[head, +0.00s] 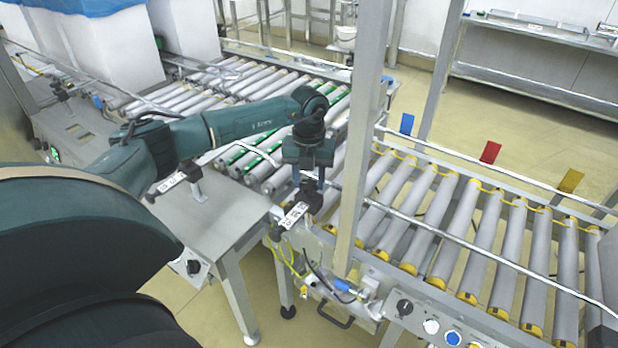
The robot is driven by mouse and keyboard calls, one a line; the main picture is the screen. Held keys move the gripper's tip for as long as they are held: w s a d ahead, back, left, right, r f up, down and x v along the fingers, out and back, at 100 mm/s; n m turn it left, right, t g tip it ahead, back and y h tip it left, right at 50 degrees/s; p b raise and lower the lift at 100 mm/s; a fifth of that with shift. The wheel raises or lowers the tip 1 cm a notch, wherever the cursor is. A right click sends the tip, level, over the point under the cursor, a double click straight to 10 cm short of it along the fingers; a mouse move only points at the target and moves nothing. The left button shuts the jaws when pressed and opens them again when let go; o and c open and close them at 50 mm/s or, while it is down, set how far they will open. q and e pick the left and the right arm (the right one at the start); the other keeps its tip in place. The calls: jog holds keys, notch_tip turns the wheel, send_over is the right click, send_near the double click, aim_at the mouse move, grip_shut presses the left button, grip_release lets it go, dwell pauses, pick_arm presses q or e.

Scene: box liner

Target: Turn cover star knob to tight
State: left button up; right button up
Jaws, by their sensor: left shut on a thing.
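My left arm reaches in from the left, and my left gripper (309,178) points down at the frame of the roller conveyor. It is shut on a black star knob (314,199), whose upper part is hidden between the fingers. A white label plate with dark marks (295,215) lies just below and left of this knob; its print is too small to read. Another black knob (190,171) with a similar label plate (171,183) stands on the grey metal cover to the left. My right gripper is not in view.
A pale upright post (361,130) stands just right of my gripper. Rollers with yellow ends (452,230) fill the right side, with blue, red and yellow flags behind. White blocks (95,50) stand at the upper left.

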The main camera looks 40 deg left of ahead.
aim_at(309, 183)
pick_arm(q)
jog(key=m, duration=0.5)
jog(key=shift+m, duration=0.4)
jog(key=m+b, duration=0.1)
jog(key=m, duration=0.5)
jog(key=m+b, duration=0.1)
jog(key=m, duration=0.5)
jog(key=shift+m, duration=0.3)
jog(key=m+b, duration=0.1)
jog(key=m, duration=0.3)
jog(key=shift+m, duration=0.4)
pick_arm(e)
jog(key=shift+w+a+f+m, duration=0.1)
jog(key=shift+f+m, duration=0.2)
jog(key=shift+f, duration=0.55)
pick_arm(q)
jog(key=o, duration=1)
jog(key=shift+c, duration=0.2)
notch_tip(309, 183, up, 13)
jog(key=shift+r, duration=0.15)
